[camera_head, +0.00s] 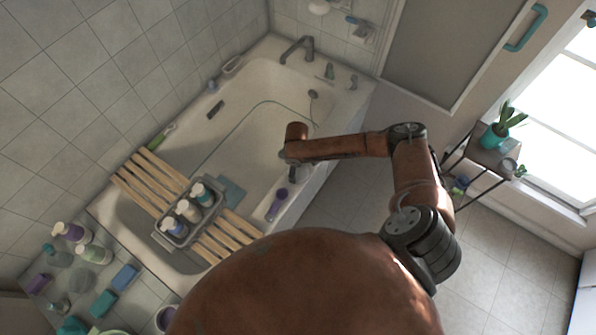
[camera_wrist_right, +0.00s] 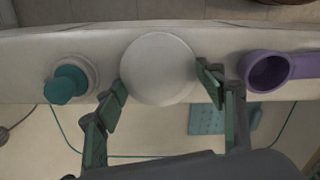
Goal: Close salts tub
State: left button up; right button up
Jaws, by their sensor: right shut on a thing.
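In the right wrist view a smooth white disc (camera_wrist_right: 159,68), like the lid of a tub seen from above, lies between the fingers of my right gripper (camera_wrist_right: 162,92). The green-grey fingertips touch its two sides, so the gripper is shut on it. I cannot tell whether a tub is under the disc. In the head view my right arm reaches over the bathtub's near rim, and the gripper (camera_head: 292,173) shows only as a small dark part below the wrist. My left gripper is out of view.
On the bathtub rim (camera_wrist_right: 25,85), a teal-topped item (camera_wrist_right: 67,84) stands left of the disc and a purple scoop-like item (camera_wrist_right: 275,71) lies to the right. A wooden rack (camera_head: 150,178) with a bottle caddy (camera_head: 164,239) spans the bathtub (camera_head: 325,100).

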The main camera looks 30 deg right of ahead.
aim_at(297, 172)
jog(key=shift+r, duration=0.1)
jog(key=shift+r, duration=0.2)
jog(key=r, duration=0.1)
jog(key=r+p, duration=0.1)
jog(key=r, duration=0.1)
jog(key=shift+s+a+r, duration=0.15)
jog(key=shift+s+r, duration=0.05)
jog(key=shift+s, duration=0.05)
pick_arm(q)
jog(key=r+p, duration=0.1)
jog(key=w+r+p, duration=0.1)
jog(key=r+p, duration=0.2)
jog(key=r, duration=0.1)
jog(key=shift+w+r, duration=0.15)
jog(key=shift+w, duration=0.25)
pick_arm(e)
jog(key=s+a+r, duration=0.7)
jog(key=s+r, duration=0.2)
jog(key=s, duration=0.2)
jog(key=shift+a, duration=0.3)
jog(key=w+a+r+m, duration=0.1)
jog(key=w+r+m, duration=0.2)
jog(key=r, duration=1)
jog(key=w+a+r+m, duration=0.1)
jog(key=w+r+m, duration=0.3)
jog(key=r, duration=1)
jog(key=w, duration=0.3)
jog(key=shift+a, duration=0.35)
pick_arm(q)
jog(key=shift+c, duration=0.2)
